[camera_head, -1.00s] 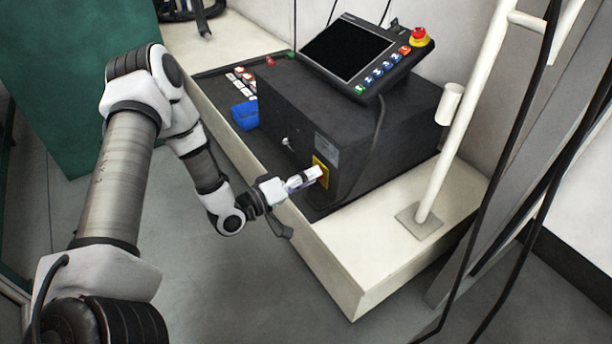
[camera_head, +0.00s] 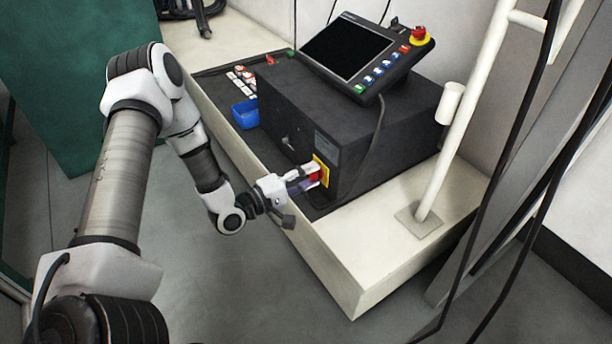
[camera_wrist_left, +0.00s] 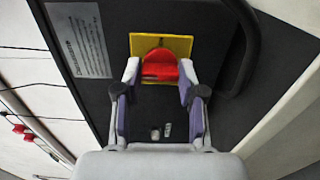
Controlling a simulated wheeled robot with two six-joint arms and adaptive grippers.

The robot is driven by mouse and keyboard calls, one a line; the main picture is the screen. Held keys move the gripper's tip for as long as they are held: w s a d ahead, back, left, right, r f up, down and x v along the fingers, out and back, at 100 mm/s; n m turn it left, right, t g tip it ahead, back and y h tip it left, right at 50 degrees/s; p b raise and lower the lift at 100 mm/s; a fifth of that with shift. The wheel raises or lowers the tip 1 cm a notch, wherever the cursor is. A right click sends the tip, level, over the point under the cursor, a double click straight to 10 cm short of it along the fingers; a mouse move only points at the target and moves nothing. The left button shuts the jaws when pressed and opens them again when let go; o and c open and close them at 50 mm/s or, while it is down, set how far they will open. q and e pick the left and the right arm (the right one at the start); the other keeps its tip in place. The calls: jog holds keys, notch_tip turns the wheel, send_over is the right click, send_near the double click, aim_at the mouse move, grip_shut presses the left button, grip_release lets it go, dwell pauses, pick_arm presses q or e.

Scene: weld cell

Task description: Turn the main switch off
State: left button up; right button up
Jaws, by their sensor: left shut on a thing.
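The main switch is a red knob (camera_head: 315,174) on a yellow plate (camera_head: 325,172), on the front face of the black control box (camera_head: 285,115), near its right end. In the left wrist view the red knob (camera_wrist_left: 160,68) sits before its yellow plate (camera_wrist_left: 180,43). My left gripper (camera_head: 309,176) is at the switch, shut on the red knob, with one finger on each side of it in the wrist view (camera_wrist_left: 160,74). The fingers hide part of the knob in the head view. My right gripper is not in view.
A pendant with a dark screen (camera_head: 348,48) and a red emergency button (camera_head: 420,36) sits on the box. A cable hangs from it to the right of the switch. A blue bin (camera_head: 245,114) stands left of the box. A white post (camera_head: 450,150) rises at the right.

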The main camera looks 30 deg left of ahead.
pick_arm(q)
jog(key=o, duration=1.1)
jog(key=shift+o, duration=0.2)
jog(key=shift+s+a, duration=0.15)
jog(key=shift+s, duration=0.15)
jog(key=v, duration=0.6)
jog(key=shift+s+a, duration=0.15)
jog(key=shift+s, duration=0.2)
